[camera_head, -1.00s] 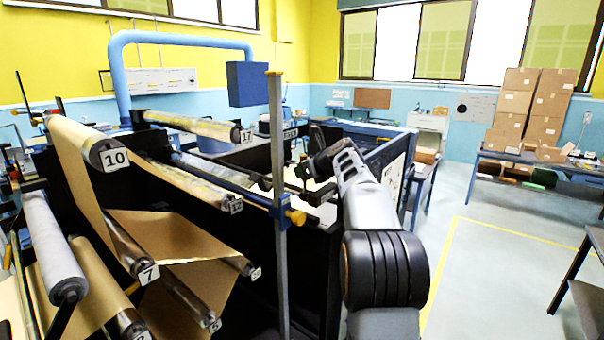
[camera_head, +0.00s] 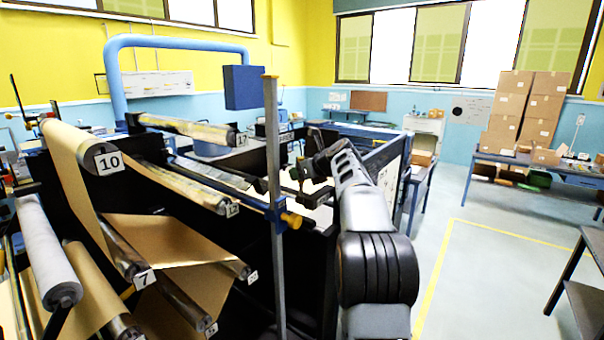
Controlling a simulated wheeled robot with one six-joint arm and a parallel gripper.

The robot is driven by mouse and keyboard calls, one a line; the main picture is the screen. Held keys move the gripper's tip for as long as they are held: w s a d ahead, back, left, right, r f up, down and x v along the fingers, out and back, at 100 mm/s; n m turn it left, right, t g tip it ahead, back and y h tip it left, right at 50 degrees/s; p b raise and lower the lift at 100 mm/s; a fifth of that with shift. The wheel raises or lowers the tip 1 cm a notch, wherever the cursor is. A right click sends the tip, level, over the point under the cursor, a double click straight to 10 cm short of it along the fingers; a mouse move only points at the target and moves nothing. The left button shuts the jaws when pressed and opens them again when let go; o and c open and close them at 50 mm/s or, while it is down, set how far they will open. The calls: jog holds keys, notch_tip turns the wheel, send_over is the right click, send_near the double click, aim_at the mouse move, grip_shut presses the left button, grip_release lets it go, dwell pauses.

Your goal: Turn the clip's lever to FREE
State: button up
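I cannot make out a clip lever or a FREE mark for certain. A blue clamp (camera_head: 277,210) with an orange-yellow knob (camera_head: 291,219) sits on a grey upright post (camera_head: 272,150) in front of the machine; I cannot tell whether this is the clip. My gripper (camera_head: 312,198) is small and dark, over the machine to the right of the post and a little above the knob in the picture. It appears apart from the clamp. Its fingers blend into the dark machine, so their opening is unclear.
Numbered rollers, including roller 10 (camera_head: 88,152) and roller 7 (camera_head: 126,256), carry brown paper (camera_head: 160,235) on the left. A blue box (camera_head: 243,87) hangs above the machine. Cardboard boxes (camera_head: 525,105) stand on a back-right bench. The floor (camera_head: 490,270) at right is largely open.

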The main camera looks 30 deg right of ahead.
jog(key=b+v, duration=0.2)
jog(key=v, duration=1.1)
jog(key=shift+s+r+b, duration=0.2)
jog(key=shift+s+b, duration=0.15)
